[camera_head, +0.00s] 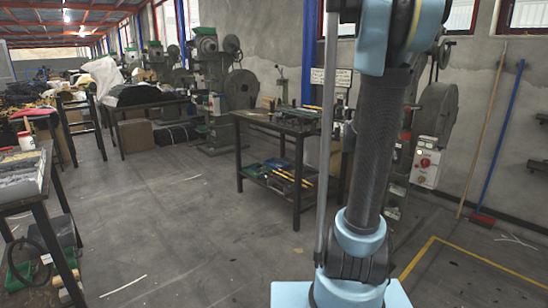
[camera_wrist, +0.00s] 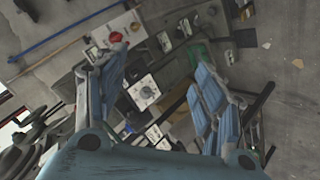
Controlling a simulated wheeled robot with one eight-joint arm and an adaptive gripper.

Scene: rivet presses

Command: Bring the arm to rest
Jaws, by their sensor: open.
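My gripper (camera_wrist: 163,100) shows in the wrist view as two blue-grey fingers, spread wide apart, with nothing between them. Its fingers stand in front of a press with a pale control panel (camera_wrist: 145,92) and a red knob. My gripper is not in the head view. There my blue and dark arm rises upright in the right half and hides part of a press and of the worktable behind it.
A dark worktable (camera_head: 270,122) with tools stands left of my arm. A press (camera_head: 435,115) with a control box (camera_head: 427,162) stands to the right. A bench (camera_head: 40,204) is at the left edge. Open grey floor (camera_head: 180,235) lies between. A broom (camera_head: 492,150) leans on the wall.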

